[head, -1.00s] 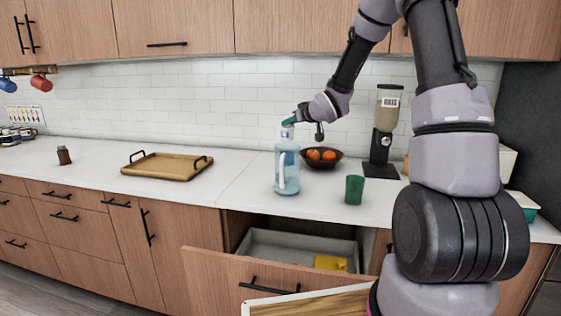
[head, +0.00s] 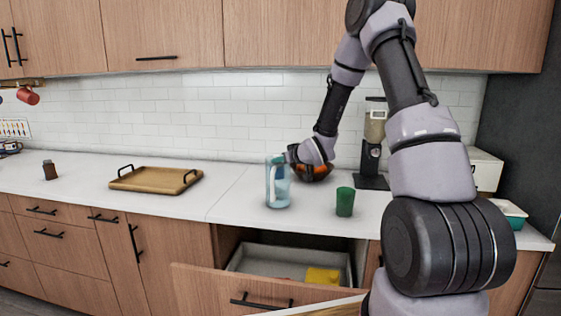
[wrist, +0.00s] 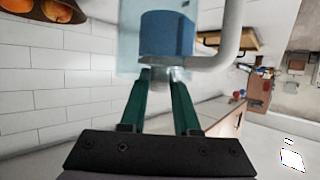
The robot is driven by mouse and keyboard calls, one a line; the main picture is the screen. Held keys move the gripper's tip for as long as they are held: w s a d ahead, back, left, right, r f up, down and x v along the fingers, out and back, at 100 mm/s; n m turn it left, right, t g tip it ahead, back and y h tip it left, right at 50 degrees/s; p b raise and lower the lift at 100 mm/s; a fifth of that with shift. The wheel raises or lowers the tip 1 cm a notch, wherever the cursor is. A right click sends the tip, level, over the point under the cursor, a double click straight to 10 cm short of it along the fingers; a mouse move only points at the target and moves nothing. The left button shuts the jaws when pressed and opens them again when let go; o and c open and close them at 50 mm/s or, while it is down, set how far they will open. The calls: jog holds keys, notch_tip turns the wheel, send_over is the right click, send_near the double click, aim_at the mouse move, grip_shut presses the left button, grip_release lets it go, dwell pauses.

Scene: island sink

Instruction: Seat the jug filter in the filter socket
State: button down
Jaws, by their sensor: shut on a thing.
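In the wrist view, the jug's clear wall (wrist: 128,40) and curved white handle (wrist: 228,45) show beyond my fingers. The blue cylindrical jug filter (wrist: 167,34) appears within the clear wall, near the jug's top. My gripper (wrist: 165,74) has green fingers shut on the filter's small pale end. In the head view, my gripper (head: 289,155) is at the jug's upper right rim. The filter socket is hidden, and I cannot tell how deep the filter sits.
A green cup (head: 345,202) stands right of the jug, and a fruit bowl (head: 318,172) is behind my gripper. A grain dispenser (head: 373,150) stands farther right. A wooden tray (head: 155,180) lies left. An open drawer (head: 235,284) juts out below.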

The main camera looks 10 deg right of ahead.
jog(key=shift+f, duration=0.2)
jog(key=shift+s+f, duration=0.1)
jog(key=shift+f, duration=0.05)
jog(key=c, duration=0.9)
grip_release()
jog(key=shift+f, duration=0.1)
jog(key=shift+s, duration=0.1)
jog(key=s+d+r+m+g+h, duration=0.1)
jog(key=s+d+r+m+h, duration=0.15)
jog(key=s+d+r, duration=0.45)
jog(key=s+d+r+m+g+h, duration=0.1)
jog(key=s+d+r+m+h, duration=0.15)
jog(key=s+r, duration=0.85)
jog(key=s+a+r+m+g, duration=0.1)
jog(key=s, duration=0.6)
jog(key=s+a+r+m+g+y, duration=0.1)
jog(key=s+a+r, duration=0.1)
jog(key=s, duration=0.6)
jog(key=s+a+r+m+g+y, duration=0.1)
jog(key=s+a+r, duration=0.1)
jog(key=s, duration=0.5)
jog(key=shift+s+m+g, duration=0.25)
jog(key=shift+m+g, duration=0.05)
